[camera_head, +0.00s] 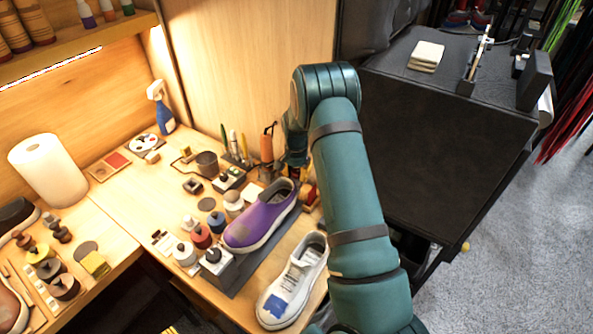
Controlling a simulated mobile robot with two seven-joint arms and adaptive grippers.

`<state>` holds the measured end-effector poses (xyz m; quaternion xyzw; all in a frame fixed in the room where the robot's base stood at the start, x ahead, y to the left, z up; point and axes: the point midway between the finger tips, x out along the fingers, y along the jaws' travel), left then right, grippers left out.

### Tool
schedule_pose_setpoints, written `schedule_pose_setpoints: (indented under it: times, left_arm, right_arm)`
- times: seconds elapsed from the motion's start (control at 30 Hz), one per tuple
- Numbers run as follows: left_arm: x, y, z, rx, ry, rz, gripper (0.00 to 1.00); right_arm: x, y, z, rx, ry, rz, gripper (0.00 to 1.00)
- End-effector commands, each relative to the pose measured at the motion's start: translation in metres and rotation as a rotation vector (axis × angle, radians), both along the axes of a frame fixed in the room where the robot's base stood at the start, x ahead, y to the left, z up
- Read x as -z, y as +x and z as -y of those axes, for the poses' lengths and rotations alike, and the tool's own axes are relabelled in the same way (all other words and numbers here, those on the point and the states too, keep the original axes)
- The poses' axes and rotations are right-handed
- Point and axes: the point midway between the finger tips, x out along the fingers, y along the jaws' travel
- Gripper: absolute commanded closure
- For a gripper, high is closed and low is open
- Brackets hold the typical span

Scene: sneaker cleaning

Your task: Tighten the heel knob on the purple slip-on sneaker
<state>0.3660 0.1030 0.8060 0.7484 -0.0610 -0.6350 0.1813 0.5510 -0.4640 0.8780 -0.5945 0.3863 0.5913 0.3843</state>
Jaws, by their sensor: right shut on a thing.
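The purple slip-on sneaker (259,218) with a white sole sits on a dark stand (238,270) on the wooden bench. Its toe points to the lower left and its grey opening and heel lie at the upper right. My right gripper (296,168) points down at the heel end. It is shut on what seems to be the heel knob, which the fingers and arm mostly hide. Small red and yellow parts (309,191) show just below the fingers. My left gripper is not in view.
A white sneaker (292,282) with a blue patch lies in front of the purple one. Jars, knobs and brushes crowd the bench to the left and behind. A paper roll (48,170) and a spray bottle (160,106) stand farther left. A black cabinet (440,120) is at right.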

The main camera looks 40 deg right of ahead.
Motion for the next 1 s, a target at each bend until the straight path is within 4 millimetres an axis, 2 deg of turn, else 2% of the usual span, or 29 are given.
schedule_pose_setpoints:
  times: [0.07,0.1,0.13,0.17,0.57,1.0]
  left_arm:
    - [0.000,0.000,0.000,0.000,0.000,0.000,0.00]
    - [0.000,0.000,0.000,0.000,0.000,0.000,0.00]
    - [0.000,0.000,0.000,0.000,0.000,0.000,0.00]
    - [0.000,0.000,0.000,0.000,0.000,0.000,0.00]
    - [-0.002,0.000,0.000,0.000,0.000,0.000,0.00]
    - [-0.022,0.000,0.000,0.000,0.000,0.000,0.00]
  right_arm:
    - [0.001,0.000,-0.001,0.000,0.002,-0.001,1.00]
    - [0.001,0.000,-0.001,-0.001,0.002,-0.001,0.59]
    - [0.001,0.000,-0.001,-0.001,0.002,-0.001,0.49]
    - [0.001,0.000,-0.001,-0.001,0.002,-0.001,0.45]
    - [-0.003,0.000,0.000,-0.002,0.000,0.000,0.45]
    - [-0.034,0.000,0.000,-0.002,0.000,0.000,0.45]
